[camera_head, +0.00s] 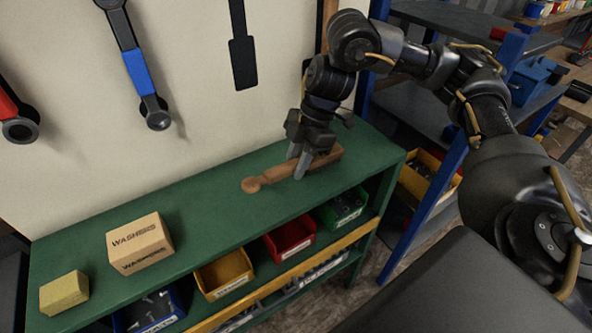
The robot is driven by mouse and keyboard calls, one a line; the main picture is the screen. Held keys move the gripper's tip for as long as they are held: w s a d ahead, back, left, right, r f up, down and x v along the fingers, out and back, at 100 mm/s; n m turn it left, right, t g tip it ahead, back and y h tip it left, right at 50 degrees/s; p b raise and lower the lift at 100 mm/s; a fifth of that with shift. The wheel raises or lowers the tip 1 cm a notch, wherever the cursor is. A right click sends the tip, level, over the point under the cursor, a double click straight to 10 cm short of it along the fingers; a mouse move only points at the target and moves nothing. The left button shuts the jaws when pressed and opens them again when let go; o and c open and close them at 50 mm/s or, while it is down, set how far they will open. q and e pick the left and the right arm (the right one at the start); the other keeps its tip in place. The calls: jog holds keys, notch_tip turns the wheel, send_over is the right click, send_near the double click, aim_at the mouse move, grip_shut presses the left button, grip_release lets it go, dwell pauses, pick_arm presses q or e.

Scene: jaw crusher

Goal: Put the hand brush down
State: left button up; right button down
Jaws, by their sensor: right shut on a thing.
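The hand brush (272,178) has a brown wooden body with a rounded handle end. It lies along the right part of the green bench top (205,215), its handle pointing left. My right gripper (301,172) comes down from above and is shut on the brush near its middle. The fingers hide part of it. The brush is at or very close to the bench surface; I cannot tell whether it touches. My left gripper is not in view.
A washers box (140,244) and a yellow sponge-like block (64,293) stand at the bench's left. Bins, including a red one (289,238) and a yellow one (224,274), sit below. Wrenches hang on the wall behind. A blue-framed shelf (437,184) stands to the right. The bench middle is clear.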

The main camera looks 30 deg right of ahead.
aim_at(296, 184)
jog(key=shift+w+f, duration=0.15)
jog(key=shift+f, duration=0.1)
notch_tip(296, 184, down, 3)
jog(key=shift+w+f, duration=0.1)
jog(key=shift+f, duration=0.1)
jog(key=c, duration=1.2)
grip_release()
jog(key=shift+o, duration=0.2)
jog(key=shift+r, duration=0.2)
jog(key=p+v, duration=0.1)
jog(key=v, duration=1.1)
jog(key=shift+d, duration=0.1)
